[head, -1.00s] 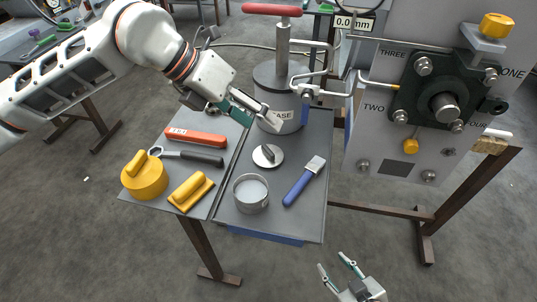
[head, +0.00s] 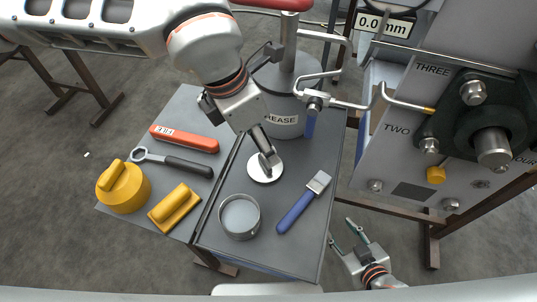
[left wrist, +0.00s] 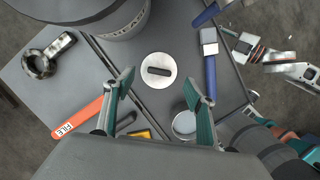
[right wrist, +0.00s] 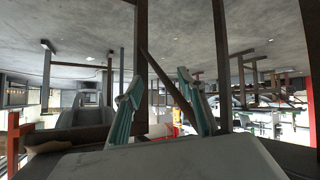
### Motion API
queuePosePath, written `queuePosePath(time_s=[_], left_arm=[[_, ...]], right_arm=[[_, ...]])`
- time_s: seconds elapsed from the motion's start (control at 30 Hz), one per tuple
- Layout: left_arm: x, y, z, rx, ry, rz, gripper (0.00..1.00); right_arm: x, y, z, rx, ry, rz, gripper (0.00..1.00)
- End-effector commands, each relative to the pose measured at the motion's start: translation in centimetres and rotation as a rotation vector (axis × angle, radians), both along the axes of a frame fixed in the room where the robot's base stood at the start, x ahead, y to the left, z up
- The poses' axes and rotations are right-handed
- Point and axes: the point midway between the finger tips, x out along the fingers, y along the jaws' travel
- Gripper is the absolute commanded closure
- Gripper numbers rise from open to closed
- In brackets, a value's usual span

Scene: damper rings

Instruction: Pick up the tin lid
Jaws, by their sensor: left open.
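The tin lid (head: 258,174) is a pale round disc with a dark raised grip bar, lying flat on the grey table. It also shows in the left wrist view (left wrist: 158,83), ahead of and between the two fingers. My left gripper (head: 267,157) is over the lid; in the head view it covers part of it. Its fingers (left wrist: 158,84) are spread apart with nothing between them. The open tin (head: 240,234) stands in front of the lid. My right gripper (head: 341,231) is open and empty, off the table's right side.
A blue-handled brush (head: 297,211) lies right of the lid. The grease can (head: 284,118) stands behind it. Left are an orange file (head: 185,138), a ring spanner (head: 180,163), a yellow round item (head: 124,189) and a yellow block (head: 174,208). A grey panel (head: 400,165) rises at right.

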Motion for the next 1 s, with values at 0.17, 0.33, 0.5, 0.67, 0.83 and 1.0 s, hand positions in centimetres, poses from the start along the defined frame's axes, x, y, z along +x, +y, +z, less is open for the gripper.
queuePosePath(time_s=[0.17,0.33,0.5,0.67,0.83,1.0], left_arm=[[0.1,-0.4,-1.9,0.001,0.003,0.0,0.44],[0.2,-0.3,-3.2,0.0,0.002,-0.001,0.44],[0.1,-0.3,-5.7,0.0,0.003,-0.001,0.44],[0.4,-0.7,-7.1,-0.001,0.002,-0.001,0.44],[0.4,-0.7,-7.1,-0.001,0.0,0.0,0.44],[0.4,-0.7,-7.1,-0.001,0.001,0.001,0.81]], right_arm=[[-1.1,0.2,-0.9,0.0,0.022,0.003,0.6],[-1.3,0.2,-1.1,-0.002,0.027,0.004,0.6],[-1.3,0.2,-1.3,-0.001,0.027,0.003,0.6],[-0.8,0.2,-1.1,-0.002,0.018,0.002,0.6],[-0.2,0.0,-0.7,-0.004,0.008,0.0,0.6],[-0.3,0.0,-0.7,-0.004,0.009,0.0,0.6]])
